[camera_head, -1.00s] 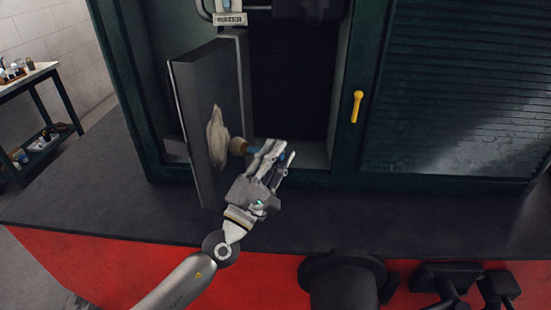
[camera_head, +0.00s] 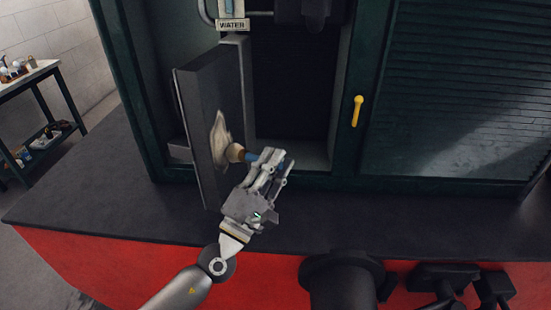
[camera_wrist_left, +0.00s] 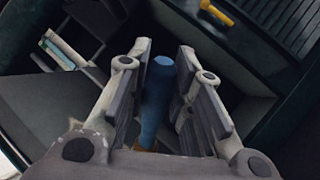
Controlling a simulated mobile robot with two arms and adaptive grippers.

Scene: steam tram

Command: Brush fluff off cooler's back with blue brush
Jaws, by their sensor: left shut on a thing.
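The cooler (camera_head: 214,88) is a dark grey upright slab standing edge-on in the open green cabinet. A beige patch of fluff (camera_head: 218,128) clings to its broad face toward the right. My left gripper (camera_head: 272,163) is just right of that face, shut on the blue handle (camera_head: 256,158) of the brush. The brush's pale tan head (camera_head: 235,152) points left and overlaps the fluff's lower right edge; it appears to touch it. In the left wrist view, the blue brush handle (camera_wrist_left: 158,90) stands between the two fingers. The bristles are hidden there. My right gripper is out of view.
A "WATER" label (camera_head: 232,25) and pipes sit above the cooler. A yellow handle (camera_head: 357,111) is on the louvred green panel at right. The dark ledge (camera_head: 90,200) before the cabinet is clear at left. Black fittings (camera_head: 345,280) stand at the front.

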